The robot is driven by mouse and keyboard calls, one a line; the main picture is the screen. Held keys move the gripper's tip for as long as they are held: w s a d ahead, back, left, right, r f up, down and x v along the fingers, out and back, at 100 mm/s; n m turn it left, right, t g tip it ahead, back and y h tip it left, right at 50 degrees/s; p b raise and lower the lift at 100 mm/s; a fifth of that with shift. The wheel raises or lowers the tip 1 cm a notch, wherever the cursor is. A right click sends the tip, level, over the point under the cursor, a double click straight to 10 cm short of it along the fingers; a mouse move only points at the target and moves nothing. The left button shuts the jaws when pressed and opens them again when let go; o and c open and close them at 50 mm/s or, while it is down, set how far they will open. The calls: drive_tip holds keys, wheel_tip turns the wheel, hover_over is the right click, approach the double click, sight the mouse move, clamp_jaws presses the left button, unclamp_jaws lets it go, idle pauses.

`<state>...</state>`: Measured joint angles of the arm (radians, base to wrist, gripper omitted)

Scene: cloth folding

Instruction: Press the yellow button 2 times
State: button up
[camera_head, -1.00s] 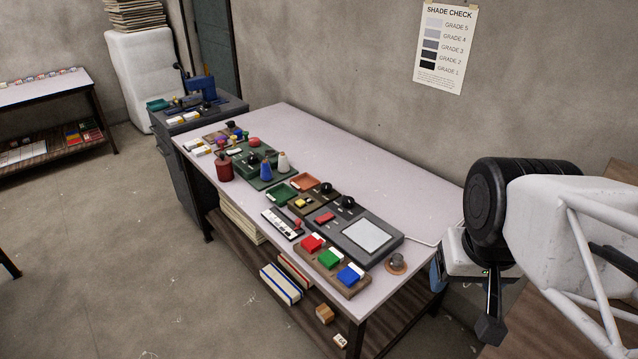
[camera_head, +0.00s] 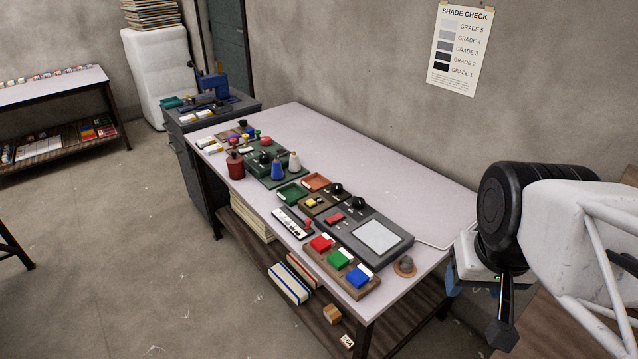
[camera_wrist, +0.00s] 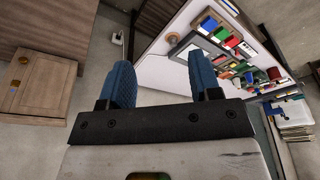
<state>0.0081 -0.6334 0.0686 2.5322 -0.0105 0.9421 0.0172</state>
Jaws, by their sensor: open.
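A small yellow button (camera_head: 312,202) sits on a dark olive panel (camera_head: 332,206) on the long pale table, beside a black knob. My gripper (camera_wrist: 163,80) is open and empty in the wrist view, its two blue fingers apart. In the head view my arm is at the right, off the table's near right corner and well away from the yellow button; the fingers are mostly hidden there. The yellow button is too small to pick out in the wrist view.
The pale table (camera_head: 420,205) has a clear strip along its wall side. A grey console (camera_head: 345,228) and a wooden tray (camera_head: 325,262) with red, green and blue blocks stand at the near end.

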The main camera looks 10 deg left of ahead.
clamp_jaws()
idle(1.4)
